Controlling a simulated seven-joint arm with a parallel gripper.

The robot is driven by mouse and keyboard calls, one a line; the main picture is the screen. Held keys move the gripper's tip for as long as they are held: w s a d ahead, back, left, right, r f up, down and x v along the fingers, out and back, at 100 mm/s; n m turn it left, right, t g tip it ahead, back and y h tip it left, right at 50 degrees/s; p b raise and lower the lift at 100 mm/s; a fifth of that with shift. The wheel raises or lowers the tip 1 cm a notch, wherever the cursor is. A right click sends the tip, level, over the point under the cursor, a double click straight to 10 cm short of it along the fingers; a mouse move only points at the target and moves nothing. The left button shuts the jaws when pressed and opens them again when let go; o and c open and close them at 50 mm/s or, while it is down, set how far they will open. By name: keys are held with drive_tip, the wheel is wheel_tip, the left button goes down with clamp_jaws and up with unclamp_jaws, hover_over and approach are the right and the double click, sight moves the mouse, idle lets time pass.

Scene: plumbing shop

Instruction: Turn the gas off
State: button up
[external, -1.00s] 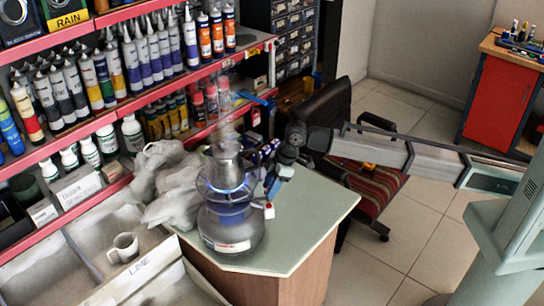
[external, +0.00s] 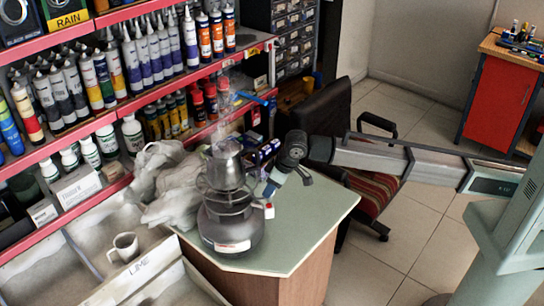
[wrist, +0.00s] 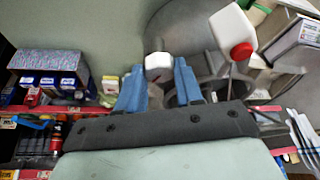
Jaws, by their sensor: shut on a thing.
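A grey gas bottle (external: 231,228) with a burner ring (external: 228,195) on top stands on the green counter. A metal pot (external: 226,163) sits on the burner, with faint steam above it. No flame shows at the burner. My gripper (external: 270,188) is at the right side of the burner. In the wrist view, the blue fingers of my gripper (wrist: 159,82) are shut on a white knob (wrist: 158,66). A separate white part with a red end (wrist: 234,36) is to its right; it also shows below my gripper in the external view (external: 269,211).
Grey cloth (external: 165,185) lies left of the burner, and small boxes (external: 262,151) stand behind it. Shelves of bottles and tubes (external: 120,70) rise at the back left. A mug (external: 124,247) is at the lower left. The counter's front right (external: 300,225) is clear.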

drive_tip(key=shift+m+t, duration=0.4)
drive_tip(key=shift+m, duration=0.7)
drive_tip(key=shift+h, duration=0.3)
drive_tip(key=o, duration=1)
drive_tip(key=shift+r, duration=0.1)
drive_tip(key=v, duration=1.3)
drive_tip(key=shift+s+r, duration=0.15)
drive_tip(key=shift+r, duration=0.15)
drive_tip(key=shift+d, duration=0.1)
